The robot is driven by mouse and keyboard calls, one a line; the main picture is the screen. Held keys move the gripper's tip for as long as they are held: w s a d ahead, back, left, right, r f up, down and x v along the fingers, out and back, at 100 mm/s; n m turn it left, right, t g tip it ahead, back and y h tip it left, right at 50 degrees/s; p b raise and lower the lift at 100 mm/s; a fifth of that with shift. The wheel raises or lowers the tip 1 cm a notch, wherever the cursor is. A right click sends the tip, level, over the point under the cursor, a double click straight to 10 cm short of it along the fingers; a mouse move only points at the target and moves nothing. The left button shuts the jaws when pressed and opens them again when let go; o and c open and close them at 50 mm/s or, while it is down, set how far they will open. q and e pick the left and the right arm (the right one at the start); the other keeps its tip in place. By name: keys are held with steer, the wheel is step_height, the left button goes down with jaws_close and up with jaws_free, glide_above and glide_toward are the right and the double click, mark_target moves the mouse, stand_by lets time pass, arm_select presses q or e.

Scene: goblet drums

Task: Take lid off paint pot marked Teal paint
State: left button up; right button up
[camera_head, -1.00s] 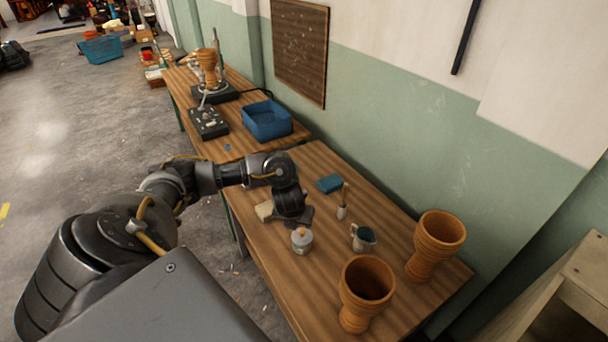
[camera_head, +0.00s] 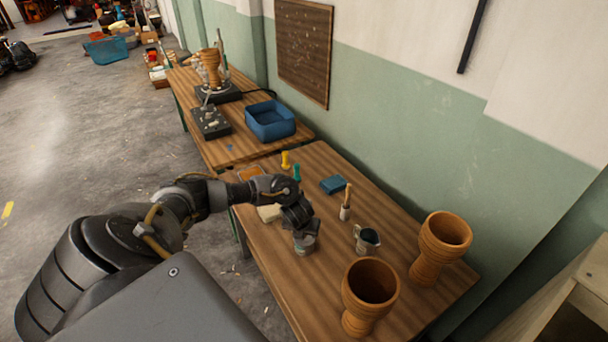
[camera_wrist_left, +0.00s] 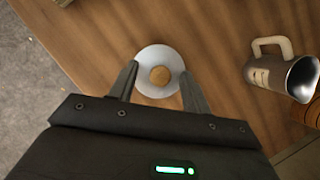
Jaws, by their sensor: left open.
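The paint pot (camera_head: 303,250) stands on the near table, partly hidden in the head view by my left gripper (camera_head: 306,237). In the left wrist view its round pale grey lid (camera_wrist_left: 160,56) is seen from above, with a tan knob (camera_wrist_left: 160,76) in the middle. My left gripper (camera_wrist_left: 159,70) is open over the pot, one finger at each side of the lid. I cannot tell whether the fingers touch it. No marking on the pot is readable. My right gripper is not in view.
A brush in a holder (camera_head: 346,205), a blue block (camera_head: 333,185), a pale block (camera_head: 269,213) and small yellow and teal items (camera_head: 291,168) are also on the table.

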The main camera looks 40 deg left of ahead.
arm_select(q)
jaws_close()
steer(key=shift+r, duration=0.1)
steer(key=shift+w+r, duration=0.1)
steer(key=shift+r, duration=0.45)
steer(key=s+a+r, duration=0.3)
steer(key=s+r, duration=0.8)
steer(key=s, duration=0.2)
steer(key=shift+s+a+r, duration=0.3)
steer(key=shift+s+r, duration=0.05)
steer(key=shift+s, duration=0.05)
